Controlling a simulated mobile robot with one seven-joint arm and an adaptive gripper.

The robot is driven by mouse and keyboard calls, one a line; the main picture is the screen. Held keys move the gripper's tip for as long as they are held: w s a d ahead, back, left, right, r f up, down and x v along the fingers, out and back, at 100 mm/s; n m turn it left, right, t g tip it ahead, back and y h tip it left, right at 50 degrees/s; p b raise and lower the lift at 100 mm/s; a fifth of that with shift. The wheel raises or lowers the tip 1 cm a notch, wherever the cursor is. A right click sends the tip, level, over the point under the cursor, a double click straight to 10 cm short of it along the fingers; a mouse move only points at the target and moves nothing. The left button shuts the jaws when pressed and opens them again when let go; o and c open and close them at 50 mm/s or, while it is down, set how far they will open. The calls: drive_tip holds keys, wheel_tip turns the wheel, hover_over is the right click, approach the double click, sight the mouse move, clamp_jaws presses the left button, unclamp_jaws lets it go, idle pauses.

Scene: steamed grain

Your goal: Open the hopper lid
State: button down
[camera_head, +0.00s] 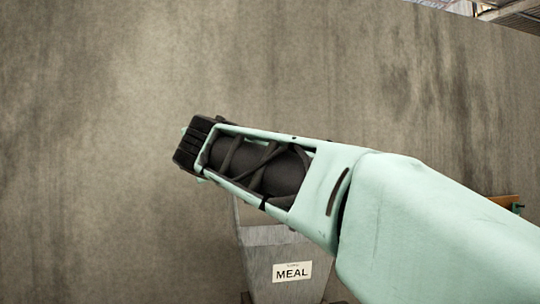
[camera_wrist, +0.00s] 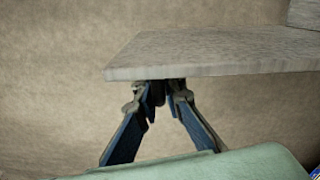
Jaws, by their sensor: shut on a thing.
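The hopper (camera_head: 275,250) is a grey metal bin with a white MEAL label, low in the middle of the head view. My arm covers its upper part there. In the wrist view the hopper lid (camera_wrist: 225,52) is a flat grey slab with a pale front edge. My gripper (camera_wrist: 158,92) comes from below, with its blue-and-grey fingers closed together at the lid's front edge, left of the middle. The exact gripped part is small, dark and mostly hidden by the fingertips. The fingers are not visible in the head view.
A small brown wooden edge (camera_head: 503,201) shows behind my arm at the right. The space left of the hopper looks clear.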

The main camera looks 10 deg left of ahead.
drive_tip(key=shift+r, duration=0.2)
drive_tip(key=c, duration=2)
unclamp_jaws()
drive_tip(key=shift+f, duration=0.15)
drive_tip(key=shift+c, duration=0.2)
